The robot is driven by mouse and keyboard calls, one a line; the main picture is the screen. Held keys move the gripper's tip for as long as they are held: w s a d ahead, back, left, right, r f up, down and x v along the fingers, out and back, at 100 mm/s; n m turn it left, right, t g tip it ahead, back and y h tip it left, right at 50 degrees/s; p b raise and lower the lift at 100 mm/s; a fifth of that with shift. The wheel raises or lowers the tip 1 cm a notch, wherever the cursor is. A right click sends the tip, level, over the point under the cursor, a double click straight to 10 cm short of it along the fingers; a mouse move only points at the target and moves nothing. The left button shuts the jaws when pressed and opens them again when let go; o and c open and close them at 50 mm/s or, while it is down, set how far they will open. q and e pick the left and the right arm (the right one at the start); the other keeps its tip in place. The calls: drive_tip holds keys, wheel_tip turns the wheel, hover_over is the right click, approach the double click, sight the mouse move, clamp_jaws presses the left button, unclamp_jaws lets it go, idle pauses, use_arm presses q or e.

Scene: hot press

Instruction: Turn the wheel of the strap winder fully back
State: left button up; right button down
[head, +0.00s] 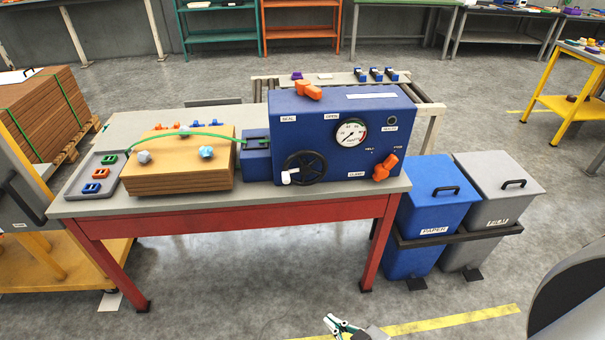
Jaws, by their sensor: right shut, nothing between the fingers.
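The black wheel (305,168) is on the front face of a blue machine (350,165), at its lower left. A white handle knob (288,177) sits at the wheel's left rim, slightly below its centre. A green strap (195,135) runs from the machine's left block (257,160) over a stack of brown boards (175,185). My right gripper (333,322) shows at the bottom edge, low in front of the table and well away from the wheel. It is shut and empty. My left gripper is out of view.
The machine stands on a red-framed table (240,210). An orange lever (385,167) sticks out at its front right, and another orange handle (308,91) is on top. A blue bin (435,195) and a grey bin (495,190) stand to the right. The floor in front is clear.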

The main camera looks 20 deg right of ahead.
drive_tip(key=c, duration=2.4)
unclamp_jaws()
drive_tip(key=shift+d, duration=0.1)
drive_tip(key=o, duration=0.5)
drive_tip(key=w+n, duration=0.3)
drive_tip(key=w+n+h+b, duration=0.1)
drive_tip(key=w+n, duration=0.2)
drive_tip(key=w+a+n+t, duration=0.1)
drive_tip(key=w+n, duration=0.2)
drive_tip(key=w, duration=0.1)
drive_tip(key=shift+r+n+h+b, duration=0.2)
drive_tip(key=shift+n+h+b, duration=0.1)
drive_tip(key=shift+n+h, duration=0.1)
drive_tip(key=n+t+h+b, duration=0.2)
drive_tip(key=n+t+h, duration=0.35)
drive_tip(key=n, duration=1.35)
approach(286, 182)
drive_tip(key=x, duration=0.3)
drive_tip(key=shift+y, duration=0.25)
drive_tip(key=b+x, duration=0.1)
drive_tip(key=x, duration=0.6)
drive_tip(key=shift+d, duration=0.15)
